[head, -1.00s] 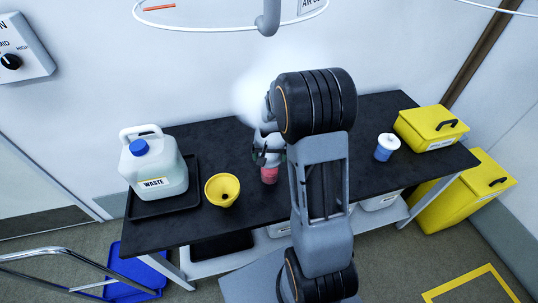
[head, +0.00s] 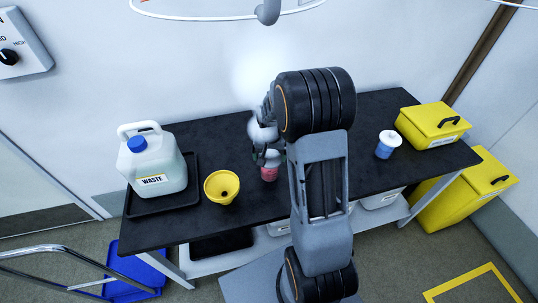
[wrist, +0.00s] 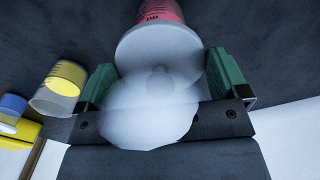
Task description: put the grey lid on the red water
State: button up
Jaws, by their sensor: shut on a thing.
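The red water (head: 269,174) is in a small container standing on the dark bench, below my gripper (head: 266,157). In the wrist view its red side (wrist: 162,11) shows at the top, behind the grey lid (wrist: 155,45). The pale lid has a broad disc and a rounded knob. My gripper (wrist: 160,90) is shut on this lid, with its green finger pads either side of the knob. The disc covers the container's mouth in this view. I cannot tell whether the lid touches the rim or is just above it.
A yellow funnel (head: 221,187) and a waste jug (head: 153,163) on a black tray (head: 135,205) stand left. A blue container (head: 385,147) with a pale lid and a yellow bin (head: 428,126) stand right. A container of yellow liquid (wrist: 62,82) shows in the wrist view.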

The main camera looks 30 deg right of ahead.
jog(key=shift+f, duration=0.15)
jog(key=o, duration=0.6)
jog(key=shift+c, duration=0.2)
jog(key=shift+r+p, duration=2.55)
jog(key=shift+r, duration=1)
